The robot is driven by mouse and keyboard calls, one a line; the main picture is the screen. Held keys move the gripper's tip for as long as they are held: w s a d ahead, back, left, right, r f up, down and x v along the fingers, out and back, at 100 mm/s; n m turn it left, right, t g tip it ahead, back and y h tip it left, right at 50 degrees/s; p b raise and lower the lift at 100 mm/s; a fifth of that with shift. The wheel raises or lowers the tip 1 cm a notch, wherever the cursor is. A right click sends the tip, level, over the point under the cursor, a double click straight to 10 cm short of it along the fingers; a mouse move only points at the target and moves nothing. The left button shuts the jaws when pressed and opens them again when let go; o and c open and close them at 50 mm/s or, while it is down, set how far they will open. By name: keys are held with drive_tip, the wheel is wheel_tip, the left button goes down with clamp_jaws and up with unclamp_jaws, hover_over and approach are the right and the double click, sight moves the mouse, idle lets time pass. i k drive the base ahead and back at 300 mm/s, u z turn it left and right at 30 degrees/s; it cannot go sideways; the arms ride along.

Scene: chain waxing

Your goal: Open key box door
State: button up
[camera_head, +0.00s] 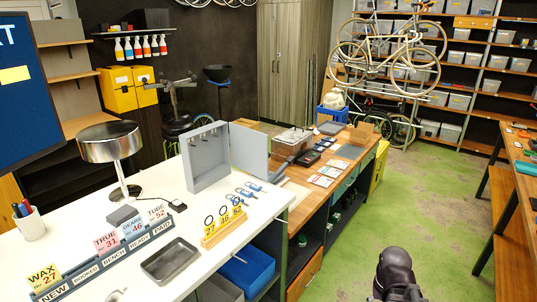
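The grey key box (195,172) stands upright on the white counter. Its door (249,150) is swung open to the right, so the inside with small hooks shows. Several blue-tagged keys (247,193) lie on the counter in front of the door. The dark end of my arm with my gripper (400,293) is at the bottom edge, right of the counter over the green floor, well apart from the key box. The fingers are too small and cut off to tell open from shut.
A chrome lamp (110,142) stands left of the key box. A number-tag stand (224,228), a grey tray (170,262) and a card rack (105,262) lie in front. A wooden bench (345,165) adjoins on the right. Green floor (430,200) is free beside it.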

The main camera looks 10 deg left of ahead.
sight(250, 153)
drive_tip(key=i, duration=0.9)
